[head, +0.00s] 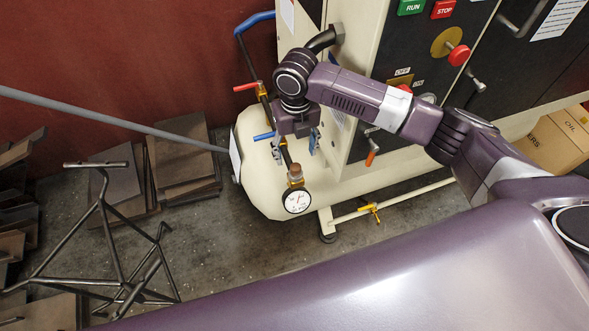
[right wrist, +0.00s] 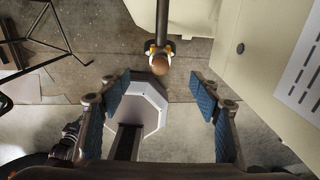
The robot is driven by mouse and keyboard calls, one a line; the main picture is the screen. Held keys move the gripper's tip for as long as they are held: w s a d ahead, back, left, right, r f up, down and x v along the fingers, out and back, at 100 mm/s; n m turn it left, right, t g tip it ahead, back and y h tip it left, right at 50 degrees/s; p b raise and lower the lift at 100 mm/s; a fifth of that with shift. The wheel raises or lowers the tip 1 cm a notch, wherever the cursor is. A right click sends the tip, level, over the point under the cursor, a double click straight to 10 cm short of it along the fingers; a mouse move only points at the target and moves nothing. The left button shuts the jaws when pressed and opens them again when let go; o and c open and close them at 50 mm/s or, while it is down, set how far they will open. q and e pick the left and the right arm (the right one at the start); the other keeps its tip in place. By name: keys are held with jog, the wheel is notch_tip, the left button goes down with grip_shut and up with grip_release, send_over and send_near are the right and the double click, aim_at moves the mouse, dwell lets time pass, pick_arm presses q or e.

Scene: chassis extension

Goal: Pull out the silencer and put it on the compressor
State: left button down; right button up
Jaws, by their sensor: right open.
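A small brown, rounded fitting, which looks like the silencer (head: 295,170), sits at the lower end of a dark pipe, just above a round gauge. In the right wrist view the silencer (right wrist: 161,66) lies beyond the fingertips, roughly centred between them. The compressor (head: 262,190) is the cream rounded body beside and behind the pipe. My right gripper (head: 296,147) is open, pointing down, with its blue-padded fingers above and around the line of the pipe. The right wrist view shows its jaws (right wrist: 160,100) empty and apart from the silencer. My left gripper is not in view.
The pipe carries a red-handled valve (head: 246,87) and a blue-handled valve (head: 264,136) close to the gripper. The gauge (head: 297,200) is under the silencer. A control cabinet (head: 357,150) stands to the right. A metal frame (head: 115,240) and boards (head: 184,160) occupy the left floor.

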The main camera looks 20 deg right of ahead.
aim_at(296, 166)
jog(key=shift+r, duration=1.85)
